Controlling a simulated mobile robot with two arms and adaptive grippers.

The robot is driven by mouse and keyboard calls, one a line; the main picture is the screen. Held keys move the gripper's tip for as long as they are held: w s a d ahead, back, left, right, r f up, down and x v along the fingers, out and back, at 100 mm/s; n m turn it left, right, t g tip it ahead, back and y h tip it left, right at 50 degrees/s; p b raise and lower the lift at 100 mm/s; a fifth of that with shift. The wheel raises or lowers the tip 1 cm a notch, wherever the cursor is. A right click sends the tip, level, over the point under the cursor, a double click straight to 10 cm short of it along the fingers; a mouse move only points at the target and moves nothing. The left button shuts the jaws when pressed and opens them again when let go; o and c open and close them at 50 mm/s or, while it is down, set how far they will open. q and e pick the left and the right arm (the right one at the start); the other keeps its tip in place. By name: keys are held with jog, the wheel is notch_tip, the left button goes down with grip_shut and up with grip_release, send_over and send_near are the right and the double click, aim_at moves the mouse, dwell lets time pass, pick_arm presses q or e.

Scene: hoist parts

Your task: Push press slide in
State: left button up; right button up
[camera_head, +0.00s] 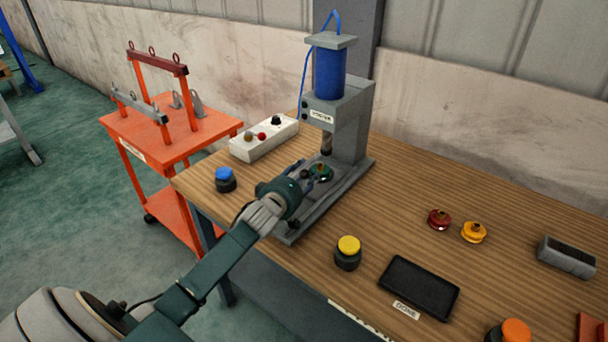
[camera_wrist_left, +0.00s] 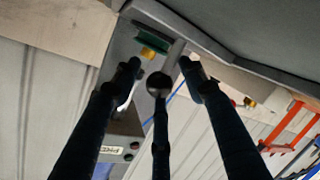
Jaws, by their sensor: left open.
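The grey press (camera_head: 345,125) with a blue cylinder on top stands at the back of the wooden table. A green wheel with a brass hub (camera_head: 322,171) sits low on the press slide, just in front of the press head. It also shows in the left wrist view (camera_wrist_left: 139,45). A dark round knob (camera_wrist_left: 158,84) on a grey rod shows there between my fingers. My left gripper (camera_head: 305,172) is open and reaches the slide from the front left, its fingers around the knob; contact is unclear. My right gripper is not in view.
A white control box (camera_head: 263,138) and a blue-topped button (camera_head: 225,179) stand left of the press. A yellow-topped button (camera_head: 347,253), a black tray (camera_head: 419,288), and red (camera_head: 439,219) and orange (camera_head: 473,232) wheels lie to the right. An orange cart (camera_head: 165,135) stands left.

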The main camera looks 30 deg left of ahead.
pick_arm(q)
grip_shut()
jog(key=shift+w+d+b, duration=0.1)
jog(key=shift+w+b, duration=0.25)
jog(key=shift+w, duration=1)
jog(key=shift+w+r, duration=0.1)
jog(key=shift+r, duration=0.05)
grip_release()
jog(key=shift+w, duration=0.15)
jog(key=v, duration=1.2)
